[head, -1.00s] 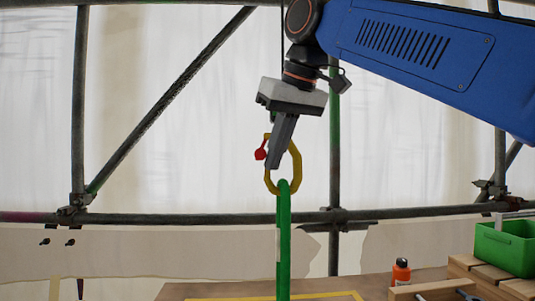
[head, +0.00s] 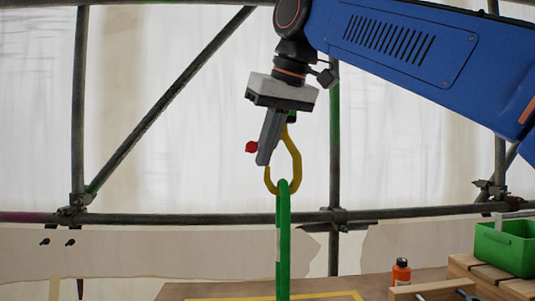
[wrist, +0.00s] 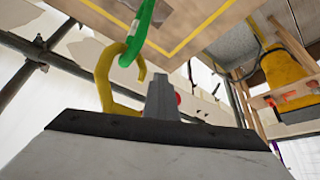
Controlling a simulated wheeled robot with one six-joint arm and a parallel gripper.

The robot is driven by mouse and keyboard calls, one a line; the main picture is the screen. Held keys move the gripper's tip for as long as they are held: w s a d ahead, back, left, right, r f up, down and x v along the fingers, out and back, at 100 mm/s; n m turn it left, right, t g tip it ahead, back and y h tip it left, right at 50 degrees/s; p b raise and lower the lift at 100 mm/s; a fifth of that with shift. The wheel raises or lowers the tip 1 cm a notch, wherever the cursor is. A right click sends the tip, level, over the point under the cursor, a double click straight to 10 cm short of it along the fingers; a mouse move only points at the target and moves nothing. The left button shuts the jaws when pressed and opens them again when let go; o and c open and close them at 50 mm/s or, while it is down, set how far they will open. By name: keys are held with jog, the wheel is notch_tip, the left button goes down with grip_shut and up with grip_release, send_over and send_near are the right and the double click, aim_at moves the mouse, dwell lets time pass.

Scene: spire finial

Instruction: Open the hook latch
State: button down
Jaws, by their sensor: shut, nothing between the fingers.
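The yellow hook (head: 296,165) hangs in the middle of the head view, with a green sling (head: 283,240) looped in its bottom. A red piece (head: 251,147), seemingly on the latch, shows just left of my fingers; the rest of the latch is hidden. My gripper (head: 263,162) is shut and empty, pointing down at the hook's left, open side. In the wrist view, the hook (wrist: 103,80) is left of the fingers (wrist: 162,90), the sling (wrist: 141,30) is above, and a bit of red (wrist: 178,98) shows behind them. Contact with the latch cannot be told.
Scaffold poles (head: 180,217) and pale sheeting stand behind the hook. Below is a wooden surface with a yellow outline (head: 340,296). An orange bottle (head: 401,272) and a green bin (head: 507,247) stand at the lower right. The air left of the hook is clear.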

jog(key=shift+a+r, duration=0.75)
dwell(0.9)
jog(key=shift+a+r, duration=0.5)
jog(key=shift+a, duration=0.3)
jog(key=shift+d, duration=0.6)
dwell(0.5)
jog(key=shift+r, duration=0.55)
jog(key=shift+r, duration=0.3)
jog(key=shift+d+r, duration=0.2)
jog(key=shift+r, duration=1.15)
jog(key=shift+d+r, duration=0.2)
jog(key=shift+r, duration=1.1)
jog(key=shift+r, duration=0.25)
